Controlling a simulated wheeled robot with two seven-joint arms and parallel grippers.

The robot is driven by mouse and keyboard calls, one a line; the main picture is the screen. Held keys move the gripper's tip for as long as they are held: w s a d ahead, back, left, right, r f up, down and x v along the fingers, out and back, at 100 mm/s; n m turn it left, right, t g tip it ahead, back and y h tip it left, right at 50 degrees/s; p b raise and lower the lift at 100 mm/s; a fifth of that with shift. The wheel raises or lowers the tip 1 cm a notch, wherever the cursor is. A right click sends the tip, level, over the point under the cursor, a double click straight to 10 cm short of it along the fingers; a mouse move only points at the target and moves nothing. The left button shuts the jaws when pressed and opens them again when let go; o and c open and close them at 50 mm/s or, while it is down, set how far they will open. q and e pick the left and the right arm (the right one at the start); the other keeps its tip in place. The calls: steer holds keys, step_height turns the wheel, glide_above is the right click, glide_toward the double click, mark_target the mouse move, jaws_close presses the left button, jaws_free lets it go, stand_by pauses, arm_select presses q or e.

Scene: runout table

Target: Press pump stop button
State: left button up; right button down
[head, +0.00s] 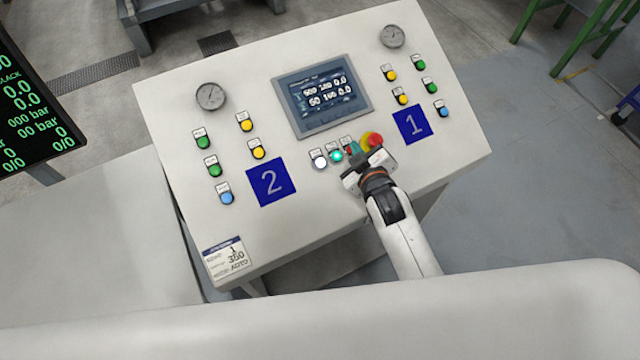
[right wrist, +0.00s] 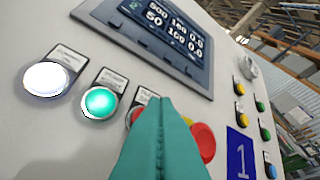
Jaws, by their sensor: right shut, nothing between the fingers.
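The panel's lower button row has a white button (right wrist: 46,77), a lit green button (right wrist: 99,102) and a third, red button (right wrist: 133,118), mostly hidden behind my fingers in the right wrist view. I cannot read the small labels, so which one is the pump stop is not legible; the red one fits. My right gripper (right wrist: 166,102) is shut and empty, its teal fingertips over or just in front of the red button. Contact cannot be told. In the head view the right gripper (head: 355,151) covers that button. My left gripper is in neither view.
A red emergency-stop knob (right wrist: 203,142) on yellow sits close right of the fingers. A screen (head: 322,95) is above the row. Blue plates 2 (head: 270,181) and 1 (head: 410,125), gauges and several coloured buttons flank it on the sloped panel (head: 300,220).

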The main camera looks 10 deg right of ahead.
steer(key=shift+w+a+f, duration=0.1)
steer(key=shift+w+f, duration=0.1)
steer(key=shift+f, duration=0.15)
steer(key=shift+w+f+b, duration=0.15)
steer(key=shift+f+b, duration=0.25)
steer(key=shift+f, duration=0.05)
stand_by(0.6)
steer(key=shift+r, duration=0.1)
steer(key=shift+s+r+p, duration=0.4)
steer(key=shift+r+p, duration=0.35)
steer(key=shift+p, duration=0.35)
steer(key=r+p, duration=0.1)
steer(key=p, duration=0.1)
steer(key=s+r+p, duration=0.1)
steer(key=r+p, duration=0.1)
steer(key=s+d+r+p, duration=0.1)
steer(key=r+p, duration=0.1)
steer(key=shift+s+r+p, duration=0.15)
steer(key=shift+r+p, duration=0.05)
steer(key=shift+p, duration=0.1)
